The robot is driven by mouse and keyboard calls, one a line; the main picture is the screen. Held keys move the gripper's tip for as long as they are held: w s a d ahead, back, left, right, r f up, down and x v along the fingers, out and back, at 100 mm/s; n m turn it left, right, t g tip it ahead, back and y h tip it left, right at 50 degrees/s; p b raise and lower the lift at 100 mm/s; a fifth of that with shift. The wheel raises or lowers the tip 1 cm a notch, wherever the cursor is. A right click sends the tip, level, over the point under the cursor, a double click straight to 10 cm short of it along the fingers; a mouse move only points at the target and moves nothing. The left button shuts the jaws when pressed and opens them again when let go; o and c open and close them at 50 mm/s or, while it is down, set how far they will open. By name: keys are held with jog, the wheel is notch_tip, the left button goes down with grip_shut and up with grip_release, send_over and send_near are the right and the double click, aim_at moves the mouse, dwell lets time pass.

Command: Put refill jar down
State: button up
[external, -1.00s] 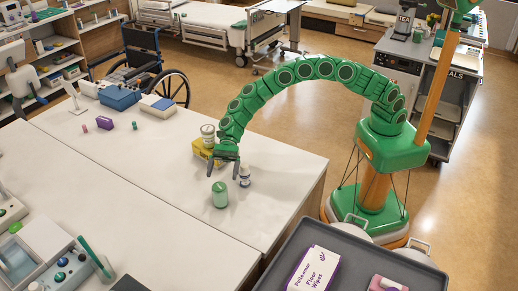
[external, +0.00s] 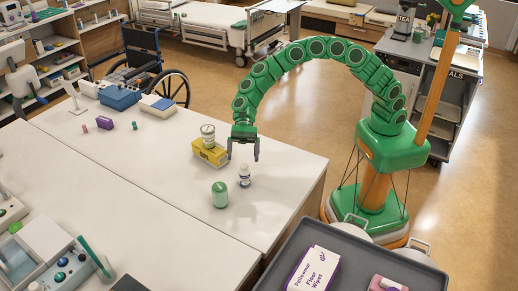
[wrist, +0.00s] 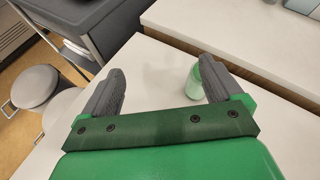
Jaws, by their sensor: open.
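A pale green jar (external: 219,195), which I take to be the refill jar, stands upright on the white table (external: 165,190). In the wrist view the jar (wrist: 194,88) shows just inside the right-hand finger and is partly covered by the gripper. My gripper (external: 243,157) is open and empty, above the table and apart from the jar, up and to its right in the external view. It also shows in the wrist view (wrist: 163,72), with nothing between its fingers held.
A dark tray (external: 350,250) with floor wipes is at the front right.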

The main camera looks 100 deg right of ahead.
jog(key=s+r+n+g+h, duration=0.15)
jog(key=s+r+n, duration=0.25)
jog(key=s, duration=0.5)
jog(key=s+r+n+g+h, duration=0.1)
jog(key=s+r+n+g, duration=0.15)
jog(key=s, duration=0.75)
jog(key=s+r+n+g+h, duration=0.15)
jog(key=s+r+n, duration=0.3)
jog(key=s, duration=0.45)
jog(key=s+d+f+n+h, duration=0.1)
jog(key=s+d+n+h, duration=0.1)
jog(key=s+d, duration=0.4)
jog(key=s+d+n+h, duration=0.3)
jog(key=s+d, duration=0.4)
jog(key=s, duration=0.7)
jog(key=s+d+f+n+h, duration=0.1)
jog(key=s+d+n+h, duration=0.1)
jog(key=s+d, duration=0.5)
jog(key=s+h, duration=0.1)
jog(key=s, duration=0.2)
jog(key=shift+d+f+n+h, duration=0.15)
jog(key=shift+f+n+h, duration=0.15)
jog(key=shift+n, duration=0.1)
jog(key=shift+t, duration=0.25)
